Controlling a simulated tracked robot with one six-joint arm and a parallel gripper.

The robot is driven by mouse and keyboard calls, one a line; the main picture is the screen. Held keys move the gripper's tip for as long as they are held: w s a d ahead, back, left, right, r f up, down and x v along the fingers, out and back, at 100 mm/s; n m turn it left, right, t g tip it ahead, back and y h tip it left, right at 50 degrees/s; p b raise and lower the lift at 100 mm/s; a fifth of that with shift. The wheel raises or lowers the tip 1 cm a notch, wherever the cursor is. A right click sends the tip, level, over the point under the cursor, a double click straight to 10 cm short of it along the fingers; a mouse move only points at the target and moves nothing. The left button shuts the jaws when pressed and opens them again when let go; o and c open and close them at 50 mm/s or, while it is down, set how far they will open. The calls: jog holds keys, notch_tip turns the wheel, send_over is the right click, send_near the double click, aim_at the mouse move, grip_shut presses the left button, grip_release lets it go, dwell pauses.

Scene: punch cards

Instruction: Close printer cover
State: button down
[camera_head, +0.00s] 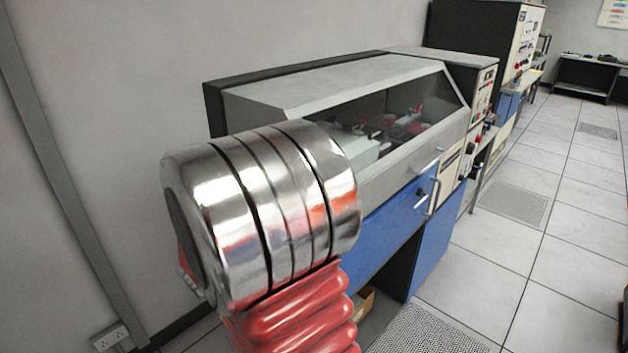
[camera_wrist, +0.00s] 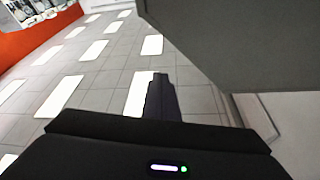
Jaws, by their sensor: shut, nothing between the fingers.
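The printer (camera_head: 385,225) stands against the wall in the head view, a long grey and black machine on a blue base. Its cover (camera_head: 300,88) is a grey hood with a sloping clear window. The cover looks lowered over the mechanism, and a thin light handle (camera_head: 430,163) sits at its front edge. My arm hides the near left end of the cover. My gripper (camera_wrist: 161,82) shows in the wrist view as a dark, narrow pair of fingers, shut and empty. It is out of sight in the head view. A large grey surface (camera_wrist: 240,40) lies close at its right; I cannot tell which part it is.
Under the printer is an open dark bay with a box (camera_head: 363,302). More cabinets (camera_head: 505,45) with controls stand behind it. A wall socket (camera_head: 110,336) is at the lower left.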

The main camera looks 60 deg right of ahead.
jog(key=v, duration=0.4)
jog(key=shift+w+a+r, duration=0.2)
jog(key=shift+w+a, duration=0.2)
jog(key=shift+w, duration=0.05)
dwell(0.4)
